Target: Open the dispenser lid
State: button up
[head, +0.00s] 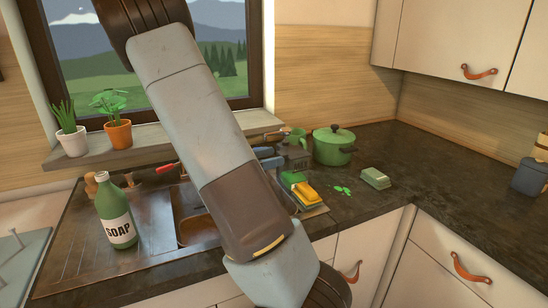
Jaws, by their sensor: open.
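I cannot make out a thing that is clearly a dispenser with a lid. My arm crosses the middle of the view from the top to the bottom edge and hides part of the sink and counter. My gripper is not in view.
A green pot (333,148) with its lid on stands in the back corner. A yellow sponge (305,193) lies near the sink (197,228). A dark canister (530,177) is at the right edge. Cabinets with leather pulls (471,270) are below. The right counter is mostly clear.

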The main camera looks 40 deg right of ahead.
jog(key=shift+s+d, duration=0.2)
jog(key=shift+d, duration=0.5)
grip_shut()
dwell(0.3)
